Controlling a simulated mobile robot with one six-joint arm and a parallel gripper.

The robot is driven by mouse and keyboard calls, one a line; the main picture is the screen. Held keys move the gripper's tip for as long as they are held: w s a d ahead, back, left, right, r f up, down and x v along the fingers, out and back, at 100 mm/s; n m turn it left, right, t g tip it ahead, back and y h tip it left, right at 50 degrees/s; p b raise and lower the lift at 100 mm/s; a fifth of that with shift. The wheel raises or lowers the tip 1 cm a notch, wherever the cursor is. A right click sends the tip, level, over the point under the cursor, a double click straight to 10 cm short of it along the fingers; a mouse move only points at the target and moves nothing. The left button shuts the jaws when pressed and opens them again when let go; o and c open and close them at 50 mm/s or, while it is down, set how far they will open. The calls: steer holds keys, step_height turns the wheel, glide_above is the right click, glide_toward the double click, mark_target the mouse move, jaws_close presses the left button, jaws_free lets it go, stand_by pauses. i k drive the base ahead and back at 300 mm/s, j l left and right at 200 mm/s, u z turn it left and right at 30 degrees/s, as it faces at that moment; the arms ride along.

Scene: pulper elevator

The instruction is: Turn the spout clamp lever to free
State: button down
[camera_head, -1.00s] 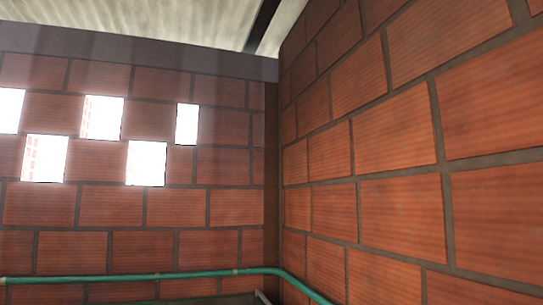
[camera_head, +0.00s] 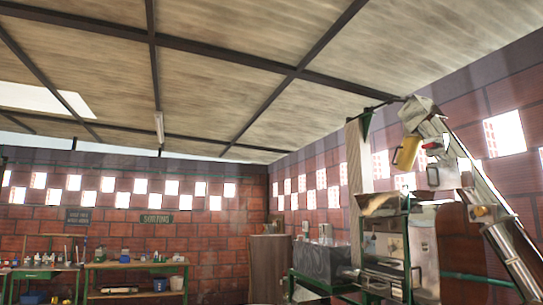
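An inclined elevator (camera_head: 497,235) stands at the right and rises to a metal head (camera_head: 420,110) near the roof. A yellow cylindrical part (camera_head: 407,152) hangs tilted below the head; I cannot tell whether it is the spout. A small grey box (camera_head: 440,176) is beside it on the elevator. I cannot make out the clamp lever or its position at this size. A metal hopper (camera_head: 390,204) sits below, on the green-framed machine (camera_head: 385,262). My gripper is not in view.
A brown cylindrical container (camera_head: 270,265) and a dark grey tank (camera_head: 322,262) stand left of the machine. The floor is barely visible.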

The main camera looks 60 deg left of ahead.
mark_target(433, 145)
steer(key=u, duration=1.2)
